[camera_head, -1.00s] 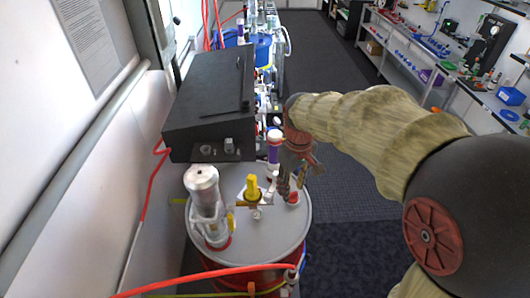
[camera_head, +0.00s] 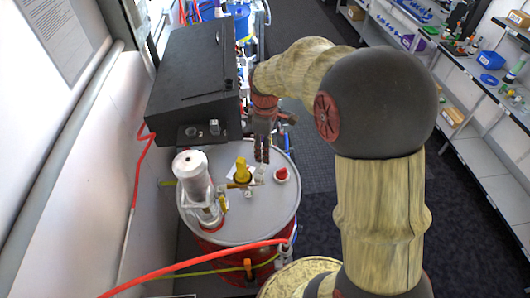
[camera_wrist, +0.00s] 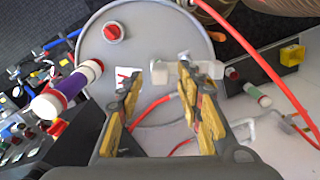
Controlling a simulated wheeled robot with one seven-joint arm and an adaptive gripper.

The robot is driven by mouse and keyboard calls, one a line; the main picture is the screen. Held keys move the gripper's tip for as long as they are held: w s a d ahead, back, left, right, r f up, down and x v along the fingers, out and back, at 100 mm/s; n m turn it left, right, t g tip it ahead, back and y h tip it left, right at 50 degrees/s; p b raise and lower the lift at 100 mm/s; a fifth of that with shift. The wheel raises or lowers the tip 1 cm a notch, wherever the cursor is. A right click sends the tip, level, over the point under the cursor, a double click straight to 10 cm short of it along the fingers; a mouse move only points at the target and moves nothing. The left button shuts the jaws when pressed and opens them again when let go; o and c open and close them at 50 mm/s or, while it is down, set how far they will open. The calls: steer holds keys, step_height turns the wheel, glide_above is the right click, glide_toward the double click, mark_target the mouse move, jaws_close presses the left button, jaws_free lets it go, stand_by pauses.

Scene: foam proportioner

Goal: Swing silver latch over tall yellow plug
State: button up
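The tall yellow plug (camera_head: 242,170) stands upright on the grey drum lid in the head view. Small pale silver fittings (camera_head: 259,175), probably the latch, sit just right of it; they are too small to tell how the latch lies. My gripper (camera_head: 262,155) points down above the lid, just right of and behind the plug. In the wrist view, my gripper (camera_wrist: 158,85) is open, with its yellow-padded fingers apart. A pale silver part (camera_wrist: 160,72) lies beyond the fingertips, partly hidden by the right finger. The tall plug cannot be made out surely there. I see nothing held.
A red plug (camera_head: 281,174) sits on the lid (camera_head: 240,222) right of my gripper. A black box (camera_head: 193,80) stands behind the drum. A red hose (camera_head: 190,267) crosses in front. The floor at right is free.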

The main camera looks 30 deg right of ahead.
mark_target(262, 167)
steer(key=shift+f, duration=1.25)
steer(key=shift+c, duration=1.1)
jaws_close()
